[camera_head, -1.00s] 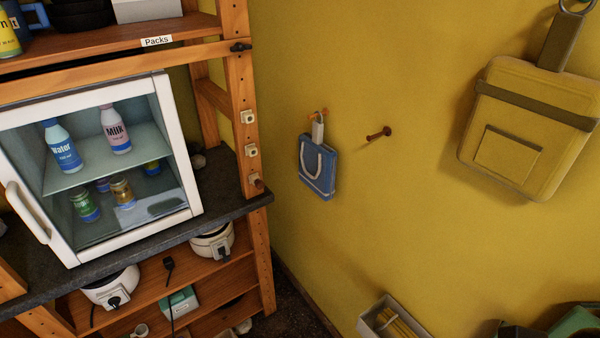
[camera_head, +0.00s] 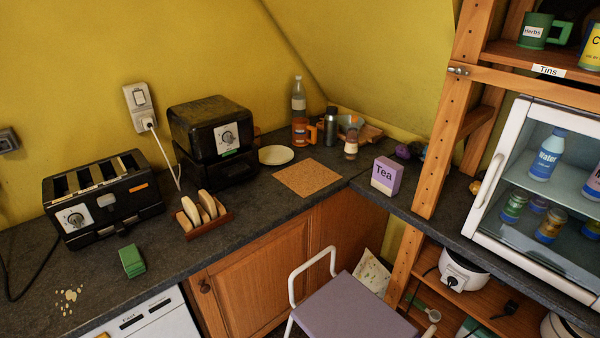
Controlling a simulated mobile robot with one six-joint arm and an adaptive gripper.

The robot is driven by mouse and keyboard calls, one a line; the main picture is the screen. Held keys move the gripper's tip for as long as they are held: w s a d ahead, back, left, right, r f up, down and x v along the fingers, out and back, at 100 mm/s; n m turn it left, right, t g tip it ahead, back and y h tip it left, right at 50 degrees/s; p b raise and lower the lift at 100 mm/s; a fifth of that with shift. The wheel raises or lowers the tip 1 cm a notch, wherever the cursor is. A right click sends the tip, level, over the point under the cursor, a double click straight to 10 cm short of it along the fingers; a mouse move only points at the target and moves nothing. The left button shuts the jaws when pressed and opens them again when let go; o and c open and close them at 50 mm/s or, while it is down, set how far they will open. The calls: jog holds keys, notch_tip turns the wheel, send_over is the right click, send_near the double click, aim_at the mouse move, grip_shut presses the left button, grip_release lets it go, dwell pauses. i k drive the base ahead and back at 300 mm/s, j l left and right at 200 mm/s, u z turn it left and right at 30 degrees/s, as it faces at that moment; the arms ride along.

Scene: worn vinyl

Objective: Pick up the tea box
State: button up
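The tea box (camera_head: 387,176) is a small purple carton with a cream lower part and the word "Tea" on its front. It stands upright on the dark worktop, right of centre, near the front edge and left of the wooden shelf post. Nothing hides its front. My gripper does not show in this view.
A chair with a mauve seat (camera_head: 357,308) stands on the floor below the tea box. A cork mat (camera_head: 307,177) lies to its left, with a spice jar (camera_head: 351,143) behind. The wooden post (camera_head: 450,110) and glass-door fridge (camera_head: 545,190) stand right.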

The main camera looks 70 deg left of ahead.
aim_at(388, 174)
jog(key=u, duration=1.75)
jog(key=i+j+z, duration=0.15)
jog(key=i+j, duration=0.15)
jog(key=i+j+z, duration=0.25)
jog(key=i+j, duration=0.25)
jog(key=j, duration=0.15)
jog(key=i+j+z, duration=0.3)
jog(key=i+j, duration=0.15)
jog(key=j, duration=0.3)
jog(key=i+j+z, duration=0.15)
jog(key=j, duration=0.25)
jog(key=i, duration=0.05)
